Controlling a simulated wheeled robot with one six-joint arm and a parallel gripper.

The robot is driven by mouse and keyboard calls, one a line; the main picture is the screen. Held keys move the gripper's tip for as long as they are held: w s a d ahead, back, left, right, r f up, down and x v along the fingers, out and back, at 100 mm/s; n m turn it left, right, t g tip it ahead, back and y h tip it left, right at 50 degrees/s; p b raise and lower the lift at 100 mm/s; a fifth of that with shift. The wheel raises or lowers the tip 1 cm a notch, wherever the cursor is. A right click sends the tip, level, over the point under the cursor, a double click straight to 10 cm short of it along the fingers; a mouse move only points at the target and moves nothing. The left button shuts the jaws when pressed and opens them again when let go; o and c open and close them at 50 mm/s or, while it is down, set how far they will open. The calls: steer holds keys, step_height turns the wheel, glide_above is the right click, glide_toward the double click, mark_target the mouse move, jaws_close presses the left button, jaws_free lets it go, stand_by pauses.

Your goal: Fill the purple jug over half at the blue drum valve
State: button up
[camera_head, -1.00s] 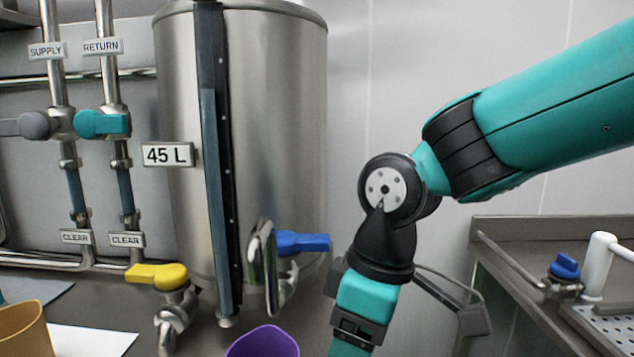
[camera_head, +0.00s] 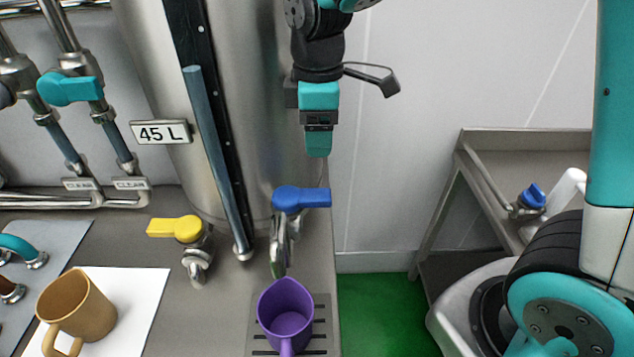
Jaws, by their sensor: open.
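The purple jug (camera_head: 286,312) stands upright on a slotted drip grate (camera_head: 257,338), its handle toward me. Its inside looks plain purple, and I see no milk in it. The valve with the blue handle (camera_head: 303,197) is on the steel drum (camera_head: 268,110); its handle points right. Its metal spout (camera_head: 279,252) ends just above the jug's back rim, with no stream visible. My gripper (camera_head: 318,147) hangs pointing down above the blue handle, apart from it. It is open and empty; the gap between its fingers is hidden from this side.
A tan mug (camera_head: 82,308) stands on a white sheet (camera_head: 148,290). Teal-handled pipework (camera_head: 70,89) is at the far left. A steel side table (camera_head: 500,143) with another blue valve (camera_head: 533,195) is at right.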

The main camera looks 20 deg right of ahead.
mark_target(317, 194)
step_height(317, 194, down, 14)
steer(key=shift+r+p, duration=0.25)
steer(key=shift+p, duration=0.65)
jaws_close()
steer(key=shift+s+a, duration=0.1)
